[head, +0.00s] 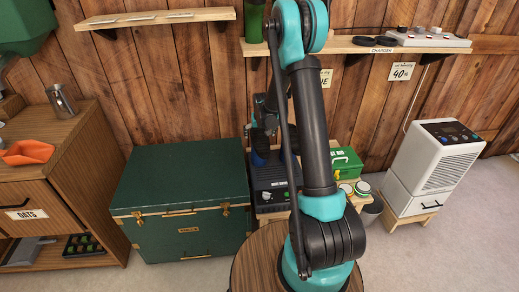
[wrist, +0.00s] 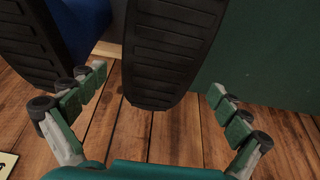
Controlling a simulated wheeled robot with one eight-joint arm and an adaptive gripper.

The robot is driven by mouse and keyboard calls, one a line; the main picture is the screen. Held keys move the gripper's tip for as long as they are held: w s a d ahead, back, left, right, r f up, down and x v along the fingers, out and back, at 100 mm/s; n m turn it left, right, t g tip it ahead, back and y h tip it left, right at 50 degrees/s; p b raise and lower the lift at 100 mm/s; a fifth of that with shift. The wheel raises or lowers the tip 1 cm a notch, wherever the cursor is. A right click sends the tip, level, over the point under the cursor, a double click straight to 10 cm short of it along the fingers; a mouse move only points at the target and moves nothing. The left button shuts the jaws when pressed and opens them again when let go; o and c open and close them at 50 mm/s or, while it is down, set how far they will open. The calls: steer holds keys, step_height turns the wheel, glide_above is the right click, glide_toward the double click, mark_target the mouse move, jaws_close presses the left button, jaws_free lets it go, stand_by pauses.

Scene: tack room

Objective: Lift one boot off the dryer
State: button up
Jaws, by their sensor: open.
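The boot dryer (head: 272,197) is a dark box with knobs, standing between the green trunk and my arm. Blue boots (head: 260,158) show above it, mostly hidden behind my arm. In the wrist view, one dark ribbed boot sole (wrist: 172,45) fills the upper middle. A second boot (wrist: 85,18), blue with a dark sole, is at the upper left. My gripper (wrist: 158,80) is open, one finger row on each side of the middle sole, with visible gaps and no contact seen. In the head view my gripper (head: 266,108) is partly hidden by my arm.
The green trunk (head: 182,205) stands left of the dryer. A green box (head: 345,162) and small tins (head: 361,188) sit to its right. A white appliance (head: 437,160) stands further right. A charger shelf (head: 350,44) hangs above. A round wooden top (head: 255,265) is in front.

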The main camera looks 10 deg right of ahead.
steer(key=x, duration=0.4)
steer(key=shift+w+d+f, duration=0.1)
steer(key=shift+w+f, duration=0.15)
steer(key=shift+w, duration=0.2)
steer(key=c, duration=2)
steer(key=shift+r, duration=0.1)
